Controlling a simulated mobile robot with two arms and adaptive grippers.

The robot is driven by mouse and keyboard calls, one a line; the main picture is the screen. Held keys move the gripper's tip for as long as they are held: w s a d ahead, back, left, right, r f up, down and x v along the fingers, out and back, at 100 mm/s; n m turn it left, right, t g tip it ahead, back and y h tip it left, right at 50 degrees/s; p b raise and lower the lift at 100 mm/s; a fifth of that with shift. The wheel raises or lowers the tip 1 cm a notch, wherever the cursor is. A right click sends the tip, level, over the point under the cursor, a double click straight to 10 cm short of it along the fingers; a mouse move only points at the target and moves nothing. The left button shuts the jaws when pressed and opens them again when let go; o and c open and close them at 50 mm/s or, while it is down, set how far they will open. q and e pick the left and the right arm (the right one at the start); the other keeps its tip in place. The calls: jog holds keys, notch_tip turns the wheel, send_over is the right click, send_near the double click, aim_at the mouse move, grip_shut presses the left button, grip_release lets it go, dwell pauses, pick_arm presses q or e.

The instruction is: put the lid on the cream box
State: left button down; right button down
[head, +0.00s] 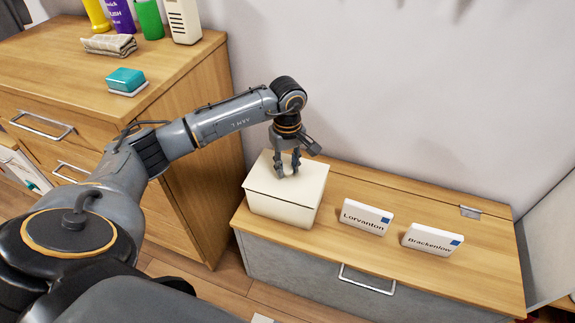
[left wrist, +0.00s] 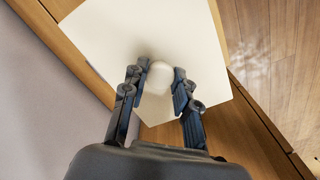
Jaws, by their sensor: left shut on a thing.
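The cream box (head: 280,208) stands at the left end of the low wooden bench top. Its cream lid (head: 264,178) lies over the box opening, roughly lined up with the walls; I cannot tell whether it is fully seated. My left gripper (head: 287,173) is above the lid, shut on its round knob. In the left wrist view the pale knob (left wrist: 159,76) sits between the two fingers of the gripper (left wrist: 157,88), with the flat lid (left wrist: 110,35) beyond it. The box's inside is hidden. My right gripper is not in view.
Two name cards, Lorvanton (head: 366,217) and Brackenlow (head: 432,239), stand on the bench (head: 400,195) right of the box. A taller wooden dresser (head: 165,75) at left holds several bottles, a folded cloth (head: 109,45) and a teal sponge (head: 125,79). The wall is close behind.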

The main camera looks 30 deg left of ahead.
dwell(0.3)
pick_arm(q)
jog(key=shift+c, duration=2.3)
grip_release()
jog(key=shift+r, duration=0.2)
